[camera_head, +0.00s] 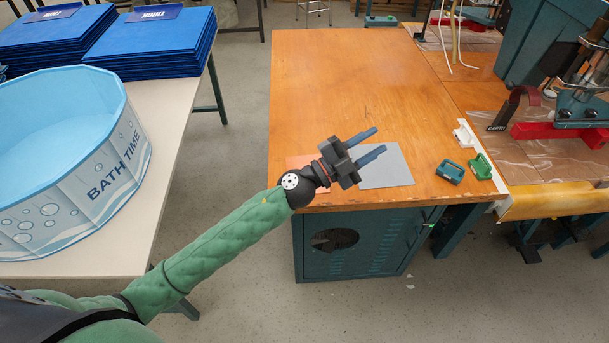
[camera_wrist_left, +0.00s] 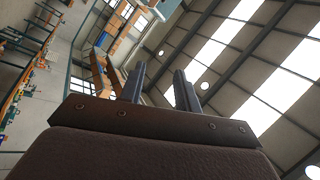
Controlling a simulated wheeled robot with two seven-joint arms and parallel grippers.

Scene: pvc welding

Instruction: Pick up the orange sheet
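The orange sheet (camera_head: 297,162) lies flat near the front left edge of the wooden table, mostly hidden behind my left gripper and wrist. A grey sheet (camera_head: 391,167) lies to its right, partly covered by the gripper. My left gripper (camera_head: 378,143) is open and empty, with its two blue-grey fingers apart, pointing right over the table. In the left wrist view the fingers (camera_wrist_left: 160,88) are also apart, with only the ceiling and far wall beyond them. My right gripper is not in view.
The wooden table (camera_head: 340,80) is clear behind the sheets. A machine (camera_head: 560,60) stands at right. A white table (camera_head: 150,180) holds a blue tub (camera_head: 70,150) and blue stacks (camera_head: 150,45).

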